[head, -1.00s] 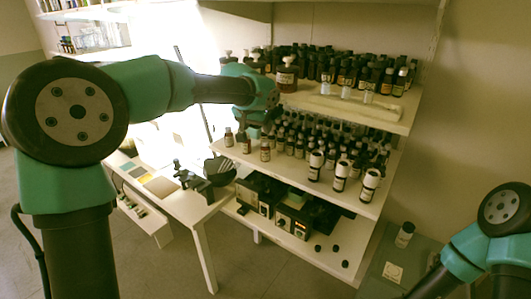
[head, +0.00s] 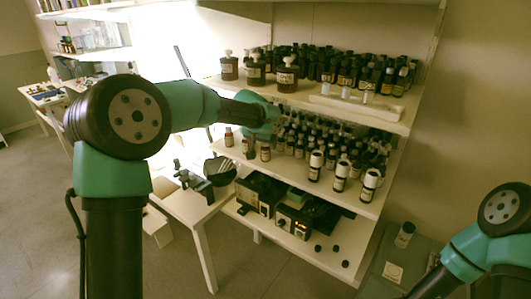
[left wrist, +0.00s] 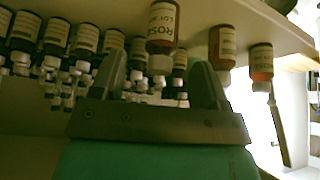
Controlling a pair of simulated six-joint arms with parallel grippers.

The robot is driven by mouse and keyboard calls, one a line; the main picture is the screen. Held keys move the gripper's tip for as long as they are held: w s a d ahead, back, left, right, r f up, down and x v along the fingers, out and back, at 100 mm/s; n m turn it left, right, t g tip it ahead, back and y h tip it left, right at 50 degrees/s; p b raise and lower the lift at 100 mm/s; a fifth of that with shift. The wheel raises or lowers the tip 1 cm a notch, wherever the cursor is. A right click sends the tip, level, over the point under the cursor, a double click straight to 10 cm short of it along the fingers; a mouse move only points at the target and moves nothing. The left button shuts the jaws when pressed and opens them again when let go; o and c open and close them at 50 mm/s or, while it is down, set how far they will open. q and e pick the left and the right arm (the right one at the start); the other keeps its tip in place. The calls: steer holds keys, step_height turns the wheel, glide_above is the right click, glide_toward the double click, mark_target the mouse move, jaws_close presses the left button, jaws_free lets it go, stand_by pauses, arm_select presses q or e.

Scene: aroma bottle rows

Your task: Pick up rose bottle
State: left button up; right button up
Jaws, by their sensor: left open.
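The rose bottle (left wrist: 162,28) is small and reddish-brown with a white label reading "ROSE" and a pale cap. It appears upside down in the left wrist view, ahead of and between my left gripper's fingers (left wrist: 158,75). The fingers are open, with nothing held. In the head view, my left gripper (head: 264,131) is at the front of the middle shelf, its fingers hard to make out. A brown bottle (head: 265,154) just below it there is probably the rose one; its label is too small to read. My right gripper is out of frame.
Two similar bottles (left wrist: 222,47) and (left wrist: 261,65) stand close beside the rose bottle. Many dark bottles fill the middle shelf (head: 368,208) behind. White-capped bottles (head: 340,177) stand to the right. The upper shelf (head: 405,124) overhangs.

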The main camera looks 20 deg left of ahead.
mark_target(265, 147)
arm_select(q)
steer(key=x, duration=0.5)
steer(key=shift+a+f, duration=0.1)
stand_by(0.3)
steer(key=c, duration=1.1)
steer(key=shift+r, duration=0.4)
steer(key=s+a, duration=0.1)
steer(key=s, duration=1.1)
steer(key=s+a, duration=0.1)
steer(key=s, duration=0.5)
steer(key=shift+a+f, duration=0.1)
steer(key=shift+a, duration=0.25)
steer(key=shift+w, duration=0.1)
